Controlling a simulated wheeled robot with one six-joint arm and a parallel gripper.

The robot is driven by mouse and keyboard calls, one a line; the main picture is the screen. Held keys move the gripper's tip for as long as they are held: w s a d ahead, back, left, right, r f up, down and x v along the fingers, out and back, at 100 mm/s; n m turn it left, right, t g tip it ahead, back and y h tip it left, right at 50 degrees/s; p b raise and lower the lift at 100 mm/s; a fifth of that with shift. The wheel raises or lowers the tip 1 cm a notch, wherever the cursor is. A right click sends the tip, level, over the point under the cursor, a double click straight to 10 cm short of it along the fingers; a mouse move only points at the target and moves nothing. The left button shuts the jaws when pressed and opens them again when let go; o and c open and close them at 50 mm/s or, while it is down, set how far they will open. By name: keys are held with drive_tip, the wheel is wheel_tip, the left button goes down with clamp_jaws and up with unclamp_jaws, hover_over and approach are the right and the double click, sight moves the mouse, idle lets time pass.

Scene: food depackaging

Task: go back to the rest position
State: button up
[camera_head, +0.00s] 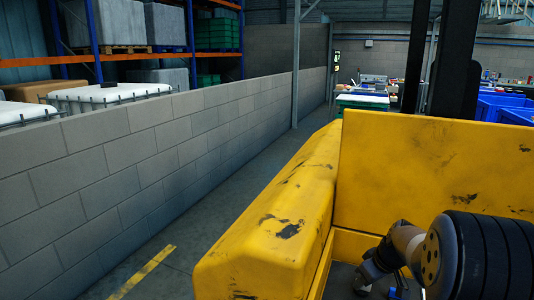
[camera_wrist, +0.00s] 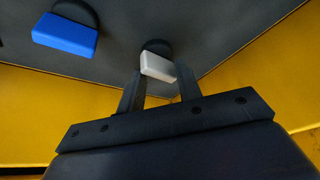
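My gripper (camera_wrist: 160,75) points into a dark-floored space between yellow walls in the wrist view. Its two dark fingers stand apart. A small white-grey block (camera_wrist: 158,67) shows between the fingertips or just beyond them, with a dark round shape behind it. I see no clear contact between the fingers and the block. In the head view my arm is folded low at the lower right, beside the yellow panel, and the fingers cannot be made out there.
A blue block (camera_wrist: 65,34) lies left of the fingers, with another dark round shape behind it. Yellow body panels (camera_head: 430,165) stand close around the arm. A grey block wall (camera_head: 130,175) runs along the left, with clear floor (camera_head: 170,255) beside it. Blue crates (camera_head: 505,107) stand back right.

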drive_tip(key=shift+r+m+h+p, duration=0.1)
drive_tip(key=shift+m+h+p, duration=0.2)
drive_tip(key=shift+m+p, duration=0.4)
drive_tip(key=shift+a, duration=0.15)
